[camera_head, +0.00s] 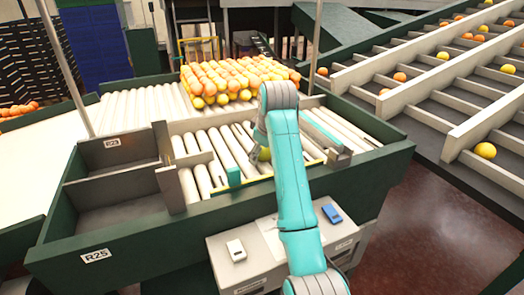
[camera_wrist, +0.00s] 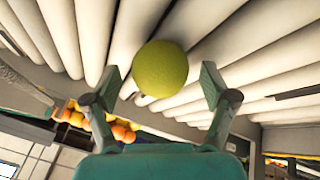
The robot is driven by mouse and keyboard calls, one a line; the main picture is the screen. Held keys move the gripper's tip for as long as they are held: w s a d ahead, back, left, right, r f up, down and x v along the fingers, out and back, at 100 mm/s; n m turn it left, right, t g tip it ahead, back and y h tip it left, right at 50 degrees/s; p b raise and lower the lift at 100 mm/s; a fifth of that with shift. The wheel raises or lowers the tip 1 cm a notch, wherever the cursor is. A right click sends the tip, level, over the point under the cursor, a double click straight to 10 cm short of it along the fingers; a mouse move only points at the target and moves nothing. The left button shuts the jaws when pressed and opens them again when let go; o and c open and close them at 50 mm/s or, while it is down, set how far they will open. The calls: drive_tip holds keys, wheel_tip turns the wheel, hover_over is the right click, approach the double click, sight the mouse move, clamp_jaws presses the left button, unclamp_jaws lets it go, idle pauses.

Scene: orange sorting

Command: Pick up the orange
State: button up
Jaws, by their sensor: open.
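A single yellow-green round fruit (camera_wrist: 160,68), the likely orange, lies on the white rollers in the wrist view. My gripper (camera_wrist: 161,84) is open, with one finger on each side of the fruit and visible gaps between fingers and fruit. In the head view a small part of the yellow-green fruit (camera_head: 264,154) shows beside my teal arm, over the roller bed. My arm hides most of the gripper there.
A large pile of oranges (camera_head: 225,78) sits on the rollers at the back. Sloped chutes (camera_head: 440,75) with scattered fruit stand at right. Grey dividers (camera_head: 110,190) form empty compartments at left. A green frame (camera_head: 375,165) edges the rollers.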

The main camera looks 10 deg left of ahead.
drive_tip(key=c, duration=1.3)
drive_tip(key=shift+r, duration=0.1)
